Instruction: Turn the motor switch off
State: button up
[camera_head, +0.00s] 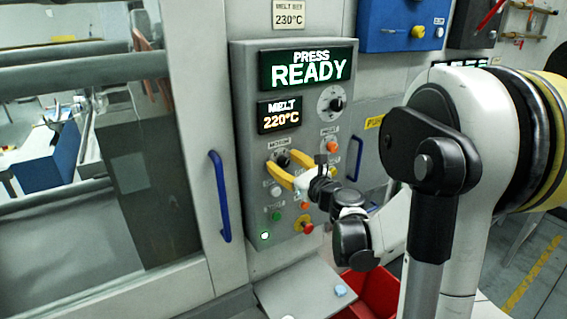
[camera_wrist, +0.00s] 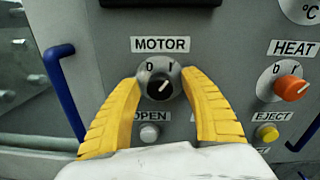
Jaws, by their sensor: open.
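The motor switch (camera_wrist: 159,86) is a black rotary knob on a round grey plate under the MOTOR label (camera_wrist: 160,45). Its white line points up and right, towards the I mark and away from the O mark. My gripper (camera_wrist: 162,76) is open, with one yellow finger at each side of the knob. I cannot tell whether the fingers touch it. In the head view the switch (camera_head: 284,159) is partly hidden between the fingers of my gripper (camera_head: 279,161).
An orange HEAT knob (camera_wrist: 291,88) is to the right. The white OPEN button (camera_wrist: 149,133) sits below the motor switch, and the yellow EJECT button (camera_wrist: 266,133) is at the lower right. Blue handles stand left (camera_head: 220,195) and right (camera_head: 355,158). The display (camera_head: 307,69) reads PRESS READY.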

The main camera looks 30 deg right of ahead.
grip_shut()
jog(key=shift+n, duration=0.3)
jog(key=n+b, duration=0.1)
jog(key=n, duration=0.8)
jog(key=shift+n+b, duration=0.4)
jog(key=shift+n, duration=1.6)
jog(key=shift+h, duration=0.3)
